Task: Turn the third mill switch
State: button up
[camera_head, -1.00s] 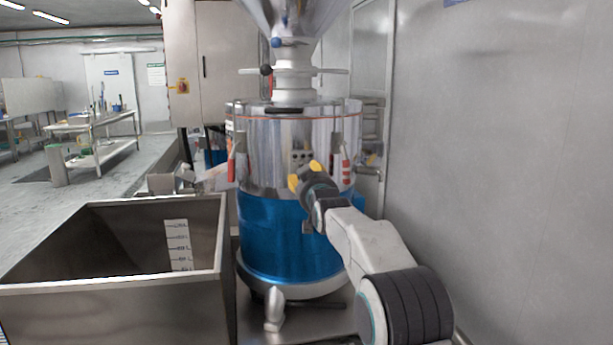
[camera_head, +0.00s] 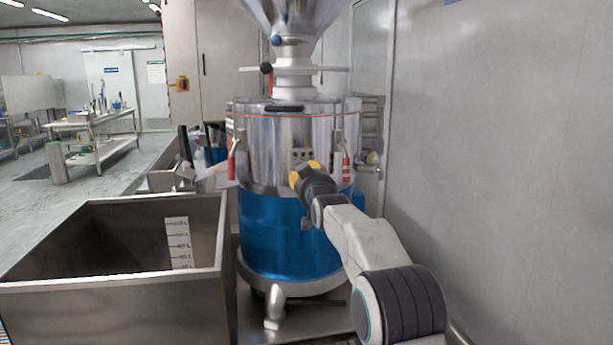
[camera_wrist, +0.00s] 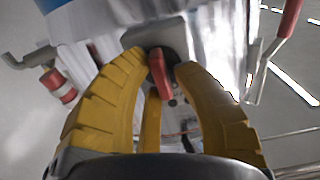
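The mill (camera_head: 284,136) is a steel drum with a blue lower body (camera_head: 275,240). A small panel with several dark round switches (camera_head: 302,155) is on its front, above my gripper. My gripper (camera_head: 304,171), with yellow fingers, is at the front of the drum. In the wrist view a red switch knob (camera_wrist: 161,74) on a dark round base lies slanted between the tips of my gripper (camera_wrist: 163,70). The fingers are drawn in close on both sides of the knob. Exact contact is hard to see. More dark round parts show behind the fingers.
Red-handled clamps (camera_head: 232,160) stand on either side of the panel. One red handle (camera_wrist: 289,17) is at the upper right of the wrist view. A steel bin (camera_head: 222,240) stands front left, and a grey wall (camera_head: 490,170) closes the right.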

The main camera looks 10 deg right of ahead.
grip_shut()
jog(key=shift+s+d, duration=0.1)
jog(key=shift+m, duration=0.4)
jog(key=m+b, duration=0.1)
jog(key=m, duration=0.2)
jog(key=shift+f+m, duration=0.1)
jog(key=shift+m, duration=0.3)
jog(key=m, duration=0.4)
jog(key=shift+f+m+b, duration=0.1)
jog(key=shift+m+b, duration=0.2)
jog(key=m, duration=0.5)
jog(key=shift+f, duration=0.1)
jog(key=shift+m, duration=1.9)
